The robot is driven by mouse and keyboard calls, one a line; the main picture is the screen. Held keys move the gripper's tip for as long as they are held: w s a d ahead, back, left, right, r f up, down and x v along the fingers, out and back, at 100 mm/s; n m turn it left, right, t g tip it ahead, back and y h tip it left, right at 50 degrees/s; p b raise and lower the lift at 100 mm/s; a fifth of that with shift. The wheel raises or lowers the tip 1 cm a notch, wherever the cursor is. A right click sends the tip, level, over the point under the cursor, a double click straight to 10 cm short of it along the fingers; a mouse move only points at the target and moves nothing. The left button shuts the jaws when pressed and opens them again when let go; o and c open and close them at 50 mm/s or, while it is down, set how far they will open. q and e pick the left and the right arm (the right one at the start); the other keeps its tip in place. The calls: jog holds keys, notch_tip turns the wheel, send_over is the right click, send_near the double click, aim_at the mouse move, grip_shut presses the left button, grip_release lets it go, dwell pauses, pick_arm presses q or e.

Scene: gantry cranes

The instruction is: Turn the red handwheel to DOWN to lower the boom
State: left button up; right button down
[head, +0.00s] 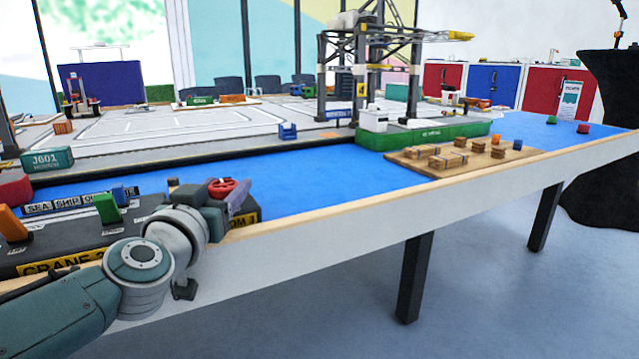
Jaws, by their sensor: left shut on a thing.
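The red handwheel (219,187) is at the right end of the dark control console (150,215), at the table's front edge. My left gripper (232,194) comes in from the lower left and is shut on the handwheel. The wheel is partly hidden by the gripper, and its DOWN mark cannot be made out. The gantry crane (362,70) stands behind, over the green ship (425,136) at the quay. My right gripper is out of view.
A green lever (107,208) and an orange lever (11,224) stand on the console left of my gripper. A wooden board (455,158) with small crates lies right of centre. The blue water surface (310,182) between is clear.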

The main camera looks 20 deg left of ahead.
pick_arm(q)
jog(key=shift+d+r+n+g+y+p, duration=0.1)
jog(key=shift+n+g+y+p, duration=0.55)
jog(key=shift+n+y, duration=0.5)
jog(key=shift+w+n+g+y, duration=0.1)
jog(key=shift+n+g+y, duration=0.5)
jog(key=shift+y, duration=0.65)
jog(key=shift+d+f+n+g+y+b, duration=0.1)
jog(key=shift+f+n+g+y+b, duration=0.2)
jog(key=shift+n+y, duration=0.3)
jog(key=n+g+y+b, duration=0.2)
jog(key=g+b, duration=0.1)
jog(key=b, duration=0.3)
jog(key=n+g+y+b, duration=0.3)
jog(key=g+b, duration=0.1)
jog(key=b, duration=0.3)
jog(key=shift+f+n+y, duration=0.15)
jog(key=shift+n+y, duration=0.15)
jog(key=shift+n, duration=0.05)
jog(key=shift+r+n+g+b, duration=0.35)
jog(key=shift+g+b, duration=0.4)
jog(key=shift+b, duration=0.3)
jog(key=o, duration=1.4)
